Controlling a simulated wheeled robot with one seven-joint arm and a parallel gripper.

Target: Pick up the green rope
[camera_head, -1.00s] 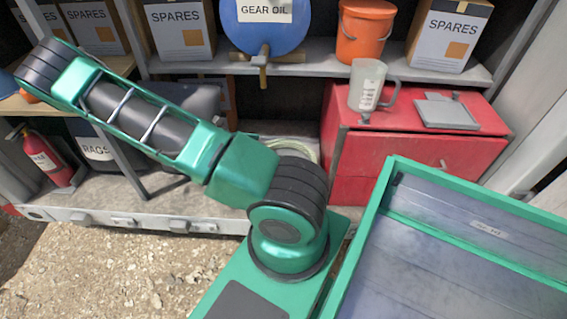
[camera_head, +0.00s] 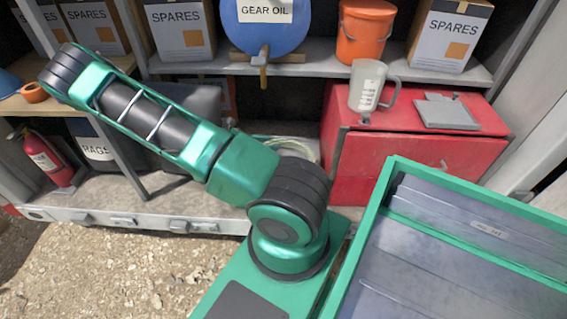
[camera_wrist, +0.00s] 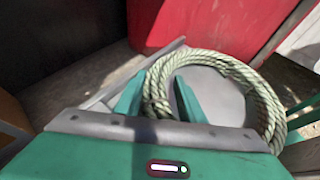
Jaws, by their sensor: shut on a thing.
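The green rope (camera_wrist: 216,61) is a pale green coil in the wrist view. It lies in a loop with a grey surface showing through its middle. My gripper (camera_wrist: 157,92) has its two green fingers on either side of the coil's left strand and is shut on it. In the head view, part of the pale coil (camera_head: 298,148) shows on the low shelf behind my arm, left of the red cabinet. My gripper is hidden in the head view. I cannot tell whether the rope is clear of the shelf.
A red cabinet (camera_head: 420,155) stands right of the rope, with a measuring jug (camera_head: 367,88) on top. A dark bin marked RAGS (camera_head: 97,150) is on the left of the low shelf. A shelf (camera_head: 320,70) with a blue gear oil drum (camera_head: 264,30) runs above.

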